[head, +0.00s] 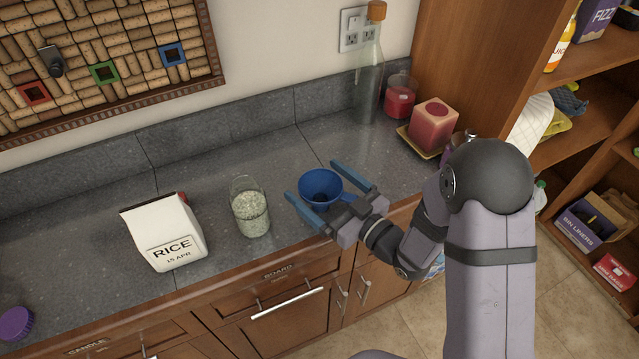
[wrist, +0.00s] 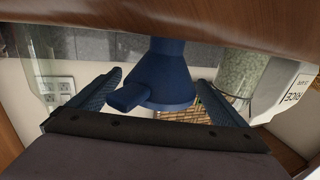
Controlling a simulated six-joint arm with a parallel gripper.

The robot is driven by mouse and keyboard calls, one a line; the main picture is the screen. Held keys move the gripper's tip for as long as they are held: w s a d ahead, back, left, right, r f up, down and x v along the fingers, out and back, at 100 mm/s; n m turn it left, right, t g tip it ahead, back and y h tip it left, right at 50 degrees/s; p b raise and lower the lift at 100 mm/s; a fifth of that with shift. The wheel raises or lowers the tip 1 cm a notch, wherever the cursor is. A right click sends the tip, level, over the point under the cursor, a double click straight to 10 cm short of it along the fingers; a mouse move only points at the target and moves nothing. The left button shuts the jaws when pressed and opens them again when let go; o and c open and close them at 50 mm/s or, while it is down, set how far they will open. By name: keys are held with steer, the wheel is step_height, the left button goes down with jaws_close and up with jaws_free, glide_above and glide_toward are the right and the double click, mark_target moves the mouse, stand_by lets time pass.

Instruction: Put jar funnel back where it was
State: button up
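The blue jar funnel (head: 321,187) is on the grey counter near its front edge, to the right of the rice jar. My gripper (head: 319,184) is open around it, with one blue finger on each side and a gap to each. In the wrist view the funnel (wrist: 168,75) is between the two fingers (wrist: 160,95), its tab toward the palm. The glass jar of rice (head: 250,208) is open at the top and stands to the left of my gripper. I cannot tell from these views whether the funnel touches the counter.
A white rice bag (head: 165,232) stands left of the jar, and a purple lid (head: 15,323) lies at far left. A corked glass bottle (head: 369,75), a red candle glass (head: 400,97) and a pink block candle (head: 433,124) stand behind, to the right. The counter between bag and wall is clear.

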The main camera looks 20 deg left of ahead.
steer(key=shift+r, duration=0.1)
steer(key=shift+r, duration=0.15)
steer(key=v, duration=0.9)
steer(key=shift+s+d+r, duration=0.1)
steer(key=shift+d, duration=0.2)
steer(key=shift+p+v, duration=1.2)
steer(key=shift+p, duration=0.15)
